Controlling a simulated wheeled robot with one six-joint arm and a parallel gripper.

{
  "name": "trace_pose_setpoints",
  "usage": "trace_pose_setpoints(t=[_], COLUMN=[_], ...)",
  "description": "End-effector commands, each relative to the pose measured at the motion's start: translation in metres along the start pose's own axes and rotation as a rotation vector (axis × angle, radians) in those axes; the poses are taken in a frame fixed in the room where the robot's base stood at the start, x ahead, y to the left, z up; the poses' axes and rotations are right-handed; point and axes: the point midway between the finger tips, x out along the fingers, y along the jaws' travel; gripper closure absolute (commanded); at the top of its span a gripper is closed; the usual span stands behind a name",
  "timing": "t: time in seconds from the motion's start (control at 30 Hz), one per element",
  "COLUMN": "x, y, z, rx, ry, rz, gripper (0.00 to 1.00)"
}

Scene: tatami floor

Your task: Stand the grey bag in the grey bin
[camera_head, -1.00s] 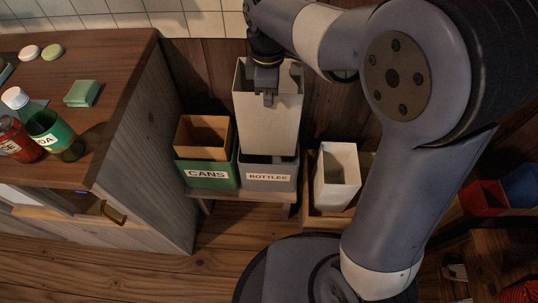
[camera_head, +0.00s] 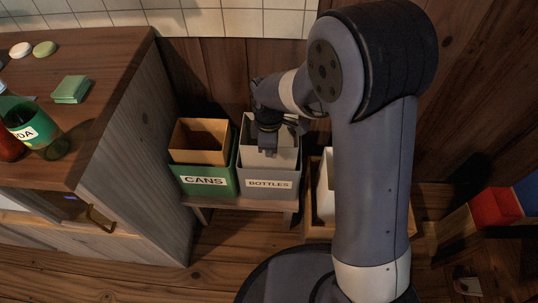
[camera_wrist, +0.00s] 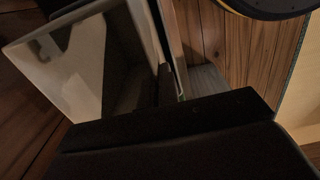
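The grey bag (camera_head: 287,158) is an open, pale, box-shaped bag. It stands upright inside the grey bin (camera_head: 268,188), labelled BOTTLES, with its upper part above the bin's rim. My gripper (camera_head: 267,151) is at the bag's near wall, pointing down, and seems shut on its top edge; the fingertips are small and dark here. In the wrist view a pale open bag (camera_wrist: 75,65) fills the upper left, and dark gripper parts cover the bottom. The bag's lower part is hidden in the bin.
A green CANS bin (camera_head: 204,180) with a brown bag (camera_head: 199,142) stands left of the grey bin on a low bench. A white bag (camera_head: 326,190) stands to the right, partly behind my arm. A wooden counter (camera_head: 100,110) with bottles is at the left.

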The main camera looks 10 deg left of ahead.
Motion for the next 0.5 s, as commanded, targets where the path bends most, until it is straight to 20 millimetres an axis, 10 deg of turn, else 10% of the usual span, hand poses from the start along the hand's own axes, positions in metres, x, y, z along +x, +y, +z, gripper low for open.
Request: trace_pose_setpoints(t=[0.5], x=[0.034], y=[0.000], z=[0.000], rx=[0.000], ry=[0.000], rz=[0.000], gripper=[1.00])
